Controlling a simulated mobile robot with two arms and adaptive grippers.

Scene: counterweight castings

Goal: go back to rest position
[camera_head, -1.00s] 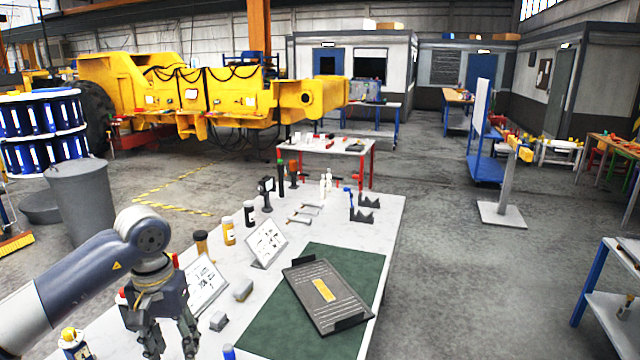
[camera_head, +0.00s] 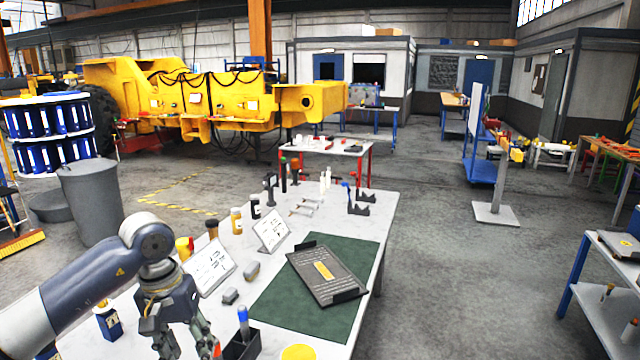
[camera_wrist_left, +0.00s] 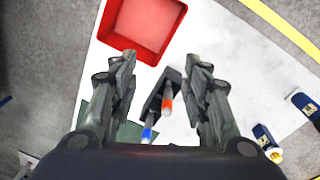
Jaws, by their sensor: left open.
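My left gripper (camera_head: 184,338) hangs over the left front part of the white table (camera_head: 378,225), fingers pointing down. It is open and empty. In the left wrist view the two fingers of the gripper (camera_wrist_left: 163,75) stand apart. A dark holder (camera_wrist_left: 154,104) with a blue-tipped and an orange-tipped marker shows below and between them, apart from the fingers. The same holder (camera_head: 242,346) is right of the gripper in the head view. My right gripper is not in view.
A dark clipboard-like plate (camera_head: 325,276) lies on a green mat (camera_head: 272,305). Sign stands (camera_head: 271,231), grey blocks (camera_head: 252,271) and bottles (camera_head: 237,221) stand near the gripper. A red bin (camera_wrist_left: 142,25) shows in the wrist view.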

